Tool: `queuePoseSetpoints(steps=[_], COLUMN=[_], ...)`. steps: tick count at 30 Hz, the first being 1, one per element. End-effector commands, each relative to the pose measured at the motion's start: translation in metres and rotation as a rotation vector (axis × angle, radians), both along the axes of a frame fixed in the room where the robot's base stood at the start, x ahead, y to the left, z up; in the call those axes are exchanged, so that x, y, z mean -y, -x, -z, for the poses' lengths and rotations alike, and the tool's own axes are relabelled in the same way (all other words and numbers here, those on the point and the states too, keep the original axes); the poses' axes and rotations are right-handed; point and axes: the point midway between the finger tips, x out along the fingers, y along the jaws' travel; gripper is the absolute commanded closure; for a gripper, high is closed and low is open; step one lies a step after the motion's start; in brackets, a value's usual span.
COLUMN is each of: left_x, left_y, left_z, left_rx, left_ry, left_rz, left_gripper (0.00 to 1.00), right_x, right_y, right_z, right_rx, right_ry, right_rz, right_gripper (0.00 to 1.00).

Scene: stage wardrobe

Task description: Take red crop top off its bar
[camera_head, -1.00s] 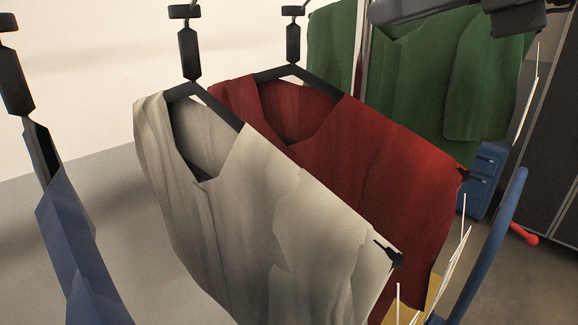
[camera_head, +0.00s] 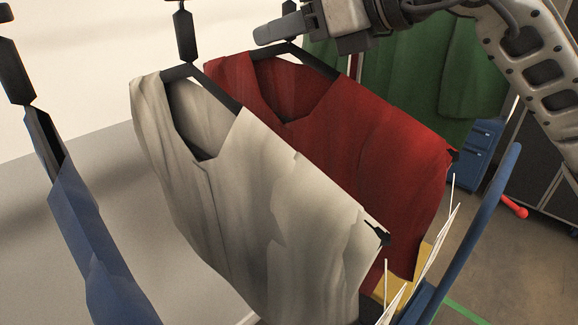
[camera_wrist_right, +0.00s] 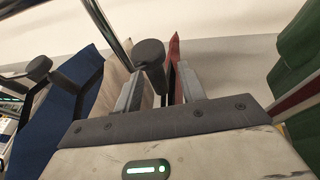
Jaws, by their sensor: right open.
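The red crop top (camera_head: 375,130) hangs on a black hanger (camera_head: 315,64) behind the grey-white top in the head view. Its hanger's upper neck is hidden behind my right gripper (camera_head: 283,30), which is at hanger-neck height above the collar. In the right wrist view, my right gripper (camera_wrist_right: 160,88) is open. A black hanger neck with a round head (camera_wrist_right: 149,54) shows between its fingers; I cannot tell whether it touches either. A narrow strip of the red crop top (camera_wrist_right: 174,50) shows beyond the fingers. My left gripper is not in view.
The grey-white top (camera_head: 250,200) hangs close in front of the red one. A blue garment (camera_head: 75,220) hangs at left, and a green garment (camera_head: 440,80) hangs behind my right arm. A blue curved tube (camera_head: 490,200) stands at right. A metal bar (camera_wrist_right: 108,28) crosses the right wrist view.

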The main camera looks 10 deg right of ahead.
Motion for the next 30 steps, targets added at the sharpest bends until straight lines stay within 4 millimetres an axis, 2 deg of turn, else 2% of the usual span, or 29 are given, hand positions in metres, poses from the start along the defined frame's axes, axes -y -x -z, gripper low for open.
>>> queuePoseSetpoints(steps=[6,10,11,23,30], left_x=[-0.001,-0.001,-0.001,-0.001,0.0], left_y=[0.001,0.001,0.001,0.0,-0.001], left_z=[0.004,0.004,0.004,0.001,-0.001], left_rx=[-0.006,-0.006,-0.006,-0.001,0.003], left_ry=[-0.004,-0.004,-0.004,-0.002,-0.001], left_rz=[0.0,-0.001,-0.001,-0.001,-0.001], left_gripper=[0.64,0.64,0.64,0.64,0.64], right_x=[0.0,0.0,0.0,0.0,0.0], right_y=[-0.001,-0.001,-0.001,-0.001,0.0], right_z=[0.001,0.001,0.0,-0.004,-0.028], right_rx=[0.0,0.0,0.0,0.003,0.004], right_ry=[0.0,0.0,0.0,-0.002,-0.003], right_rz=[0.001,0.001,0.001,0.002,0.001], right_gripper=[0.6,0.96,1.0,1.0,1.0])
